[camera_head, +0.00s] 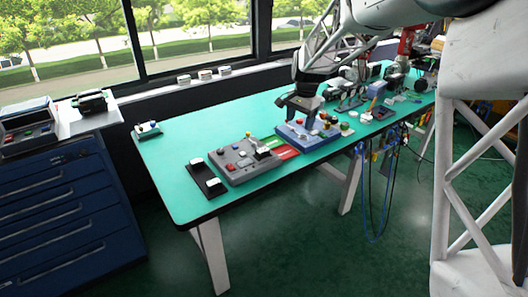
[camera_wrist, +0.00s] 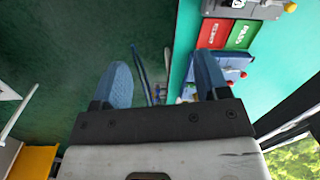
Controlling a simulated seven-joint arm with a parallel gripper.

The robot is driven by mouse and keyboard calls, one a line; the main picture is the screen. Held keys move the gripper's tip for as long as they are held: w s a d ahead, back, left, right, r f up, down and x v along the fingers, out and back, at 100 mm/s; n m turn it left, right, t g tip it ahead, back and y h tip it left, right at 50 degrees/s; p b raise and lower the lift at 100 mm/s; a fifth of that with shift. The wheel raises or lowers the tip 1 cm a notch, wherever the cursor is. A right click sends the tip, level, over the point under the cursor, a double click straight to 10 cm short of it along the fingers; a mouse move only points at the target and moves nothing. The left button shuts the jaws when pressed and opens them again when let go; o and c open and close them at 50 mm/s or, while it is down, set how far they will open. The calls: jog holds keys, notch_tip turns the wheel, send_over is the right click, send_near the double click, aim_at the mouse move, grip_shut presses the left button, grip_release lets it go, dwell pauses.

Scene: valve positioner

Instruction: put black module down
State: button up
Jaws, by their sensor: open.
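My gripper (camera_head: 298,116) is above the blue box (camera_head: 291,131) on the green table. In the wrist view, its two blue fingers stand wide apart with nothing between them (camera_wrist: 164,78); floor and the table's edge show behind. A small dark block (camera_head: 263,153) with a white part sits on the right end of the grey box (camera_head: 231,173); it may be the black module, but I cannot tell for sure. A flat black base (camera_head: 208,183) with two white blocks lies left of the grey box. Red and green plates (camera_head: 284,152) lie between the grey and blue boxes.
The green table (camera_head: 171,171) is clear at its left and front left, apart from a small box (camera_head: 147,130) at the far left corner. Instruments and cables crowd its right end. A blue drawer cabinet (camera_head: 60,205) stands at left. Windows line the back.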

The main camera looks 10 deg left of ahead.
jog(key=w+a+f+m, duration=0.1)
jog(key=w+a+f, duration=0.7)
jog(key=m+g, duration=0.1)
jog(key=m, duration=0.1)
send_over(262, 150)
jog(key=f, duration=0.5)
jog(key=w+f, duration=0.1)
jog(key=f, duration=0.2)
jog(key=shift+d, duration=0.4)
jog(key=shift+s+a+f, duration=0.1)
jog(key=shift+s+f, duration=0.05)
jog(key=shift+f, duration=1.1)
jog(key=shift+f, duration=0.1)
jog(key=shift+s+a+f, duration=0.1)
jog(key=shift+a+f, duration=0.05)
jog(key=shift+f, duration=1.1)
jog(key=shift+s+a+f, duration=0.1)
jog(key=shift+f, duration=1.1)
